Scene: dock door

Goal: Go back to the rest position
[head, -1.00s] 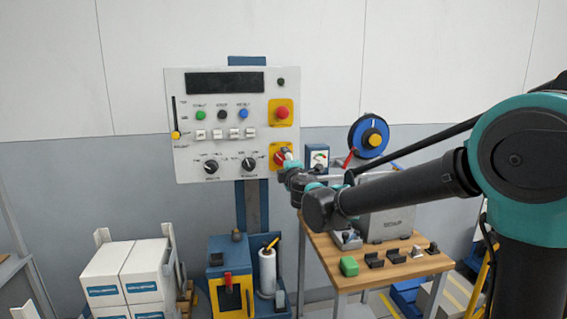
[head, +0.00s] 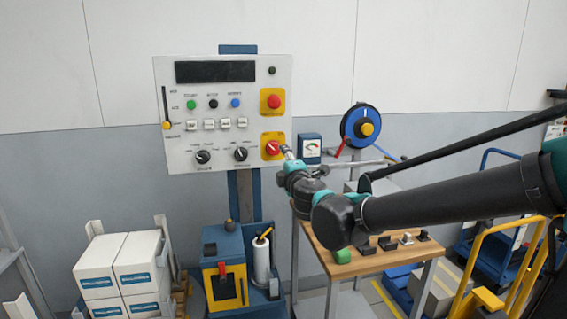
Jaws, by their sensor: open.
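My gripper (head: 286,152) is at the right edge of the white control panel (head: 175,142), close to the red rotary switch (head: 272,147) on its yellow plate. The fingers are small in this view, and I cannot tell whether they touch the switch. Nothing shows held in them. My dark arm with teal joints reaches in from the right edge and hides part of the wooden bench behind it.
White boxes (head: 100,257) and a blue-yellow cabinet (head: 224,283) stand low left.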

